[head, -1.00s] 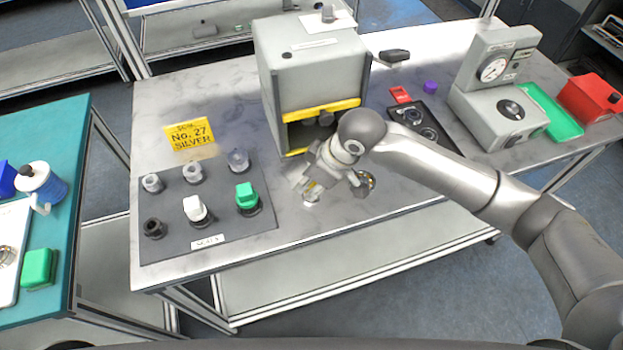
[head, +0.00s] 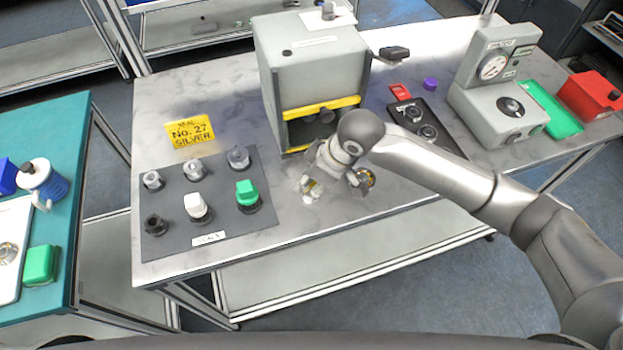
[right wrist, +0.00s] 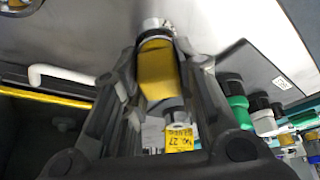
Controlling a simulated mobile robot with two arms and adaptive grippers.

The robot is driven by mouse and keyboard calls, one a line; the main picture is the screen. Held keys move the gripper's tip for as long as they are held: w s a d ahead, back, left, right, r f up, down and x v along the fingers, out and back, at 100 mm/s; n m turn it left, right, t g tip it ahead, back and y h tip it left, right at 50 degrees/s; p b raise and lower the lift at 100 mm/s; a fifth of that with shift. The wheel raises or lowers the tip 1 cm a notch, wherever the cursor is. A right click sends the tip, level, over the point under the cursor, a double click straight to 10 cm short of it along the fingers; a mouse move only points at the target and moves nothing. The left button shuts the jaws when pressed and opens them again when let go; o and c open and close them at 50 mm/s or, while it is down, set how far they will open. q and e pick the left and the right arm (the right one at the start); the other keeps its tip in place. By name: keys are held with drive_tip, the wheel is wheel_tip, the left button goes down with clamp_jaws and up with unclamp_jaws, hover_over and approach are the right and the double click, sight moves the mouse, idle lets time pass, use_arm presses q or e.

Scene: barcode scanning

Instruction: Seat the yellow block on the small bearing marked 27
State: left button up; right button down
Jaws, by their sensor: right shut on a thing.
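My right gripper (head: 312,185) is low over the table in front of the grey box. It is shut on the yellow block (right wrist: 158,75), whose yellow side shows between the fingers in the right wrist view. A small silver bearing (right wrist: 155,25) is at the block's far end; it also shows just below the gripper in the head view (head: 309,198). I cannot tell whether the block is fully seated on it, and I cannot read a number on it. Another round bearing with a gold rim (head: 366,178) lies right of the gripper, partly hidden. My left gripper is not in view.
A dark mat (head: 160,250) labelled SEALS holds several pieces, including a green-topped one (head: 247,196) and a white-topped one (head: 196,207). A yellow sign (head: 190,132) reads SEAL No. 27 SILVER. The grey box (head: 310,80) stands close behind the gripper. A gauge device (head: 497,100) stands right.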

drive_tip(key=shift+f, duration=0.25)
drive_tip(key=c, duration=0.7)
unclamp_jaws()
drive_tip(key=shift+c, duration=0.2)
wheel_tip(320, 180, up, 8)
drive_tip(key=p, duration=0.9)
drive_tip(key=shift+f, duration=0.3)
